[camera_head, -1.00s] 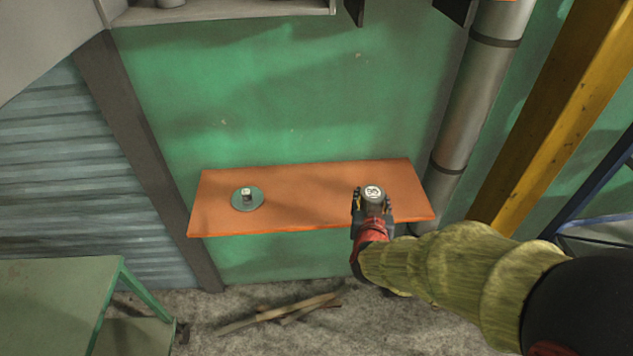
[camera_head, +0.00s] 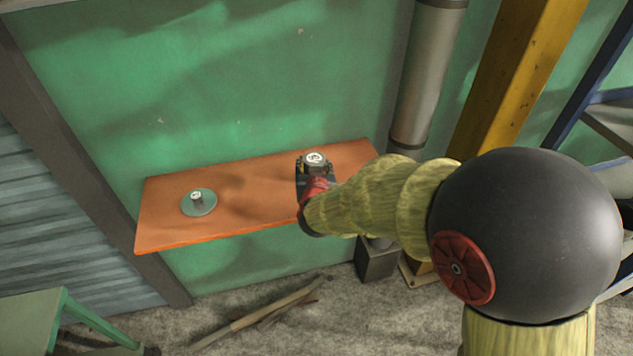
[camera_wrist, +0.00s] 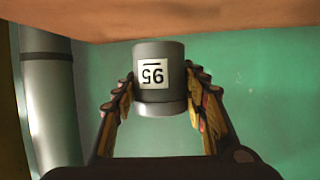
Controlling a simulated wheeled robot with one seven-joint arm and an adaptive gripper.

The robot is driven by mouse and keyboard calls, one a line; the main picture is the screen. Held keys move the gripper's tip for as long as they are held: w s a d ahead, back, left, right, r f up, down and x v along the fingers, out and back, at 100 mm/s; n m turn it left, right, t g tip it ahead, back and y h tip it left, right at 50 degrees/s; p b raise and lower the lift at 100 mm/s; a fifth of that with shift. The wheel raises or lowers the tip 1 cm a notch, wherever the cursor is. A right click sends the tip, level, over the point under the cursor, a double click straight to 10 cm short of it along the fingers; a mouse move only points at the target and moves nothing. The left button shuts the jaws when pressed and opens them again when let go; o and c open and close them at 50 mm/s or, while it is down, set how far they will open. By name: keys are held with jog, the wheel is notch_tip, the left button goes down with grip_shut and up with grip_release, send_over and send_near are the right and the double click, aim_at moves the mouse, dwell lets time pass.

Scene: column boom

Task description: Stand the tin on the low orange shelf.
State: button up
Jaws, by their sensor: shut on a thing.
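My gripper (camera_wrist: 165,110) is shut on the tin (camera_wrist: 160,75), a grey cylinder with a white number label that reads upside down in the wrist view. In the head view the tin's pale labelled top (camera_head: 315,158) shows over the right part of the low orange shelf (camera_head: 255,185), and my gripper (camera_head: 315,170) reaches in from the front right. In the wrist view the shelf (camera_wrist: 100,20) fills the top edge, close to the tin's end. I cannot tell whether the tin touches the shelf. My gripper hides the tin's lower part in the head view.
A round grey-green disc (camera_head: 199,203) with a small labelled piece (camera_head: 196,197) on it is at the shelf's left. A grey pipe (camera_head: 425,80) and a yellow post (camera_head: 515,75) stand to the right. Wooden sticks (camera_head: 265,310) lie on the floor. The shelf's middle is clear.

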jog(key=w+f, duration=0.1)
jog(key=w+d+f+b, duration=0.1)
jog(key=w+f, duration=0.1)
jog(key=shift+f, duration=0.3)
notch_tip(320, 180, down, 3)
jog(key=shift+w+f+b, duration=0.1)
jog(key=shift+f+b, duration=0.1)
jog(key=shift+b, duration=0.95)
jog(key=shift+r, duration=0.1)
jog(key=o, duration=0.9)
jog(key=shift+f, duration=0.3)
jog(key=o, duration=0.5)
jog(key=shift+r, duration=0.1)
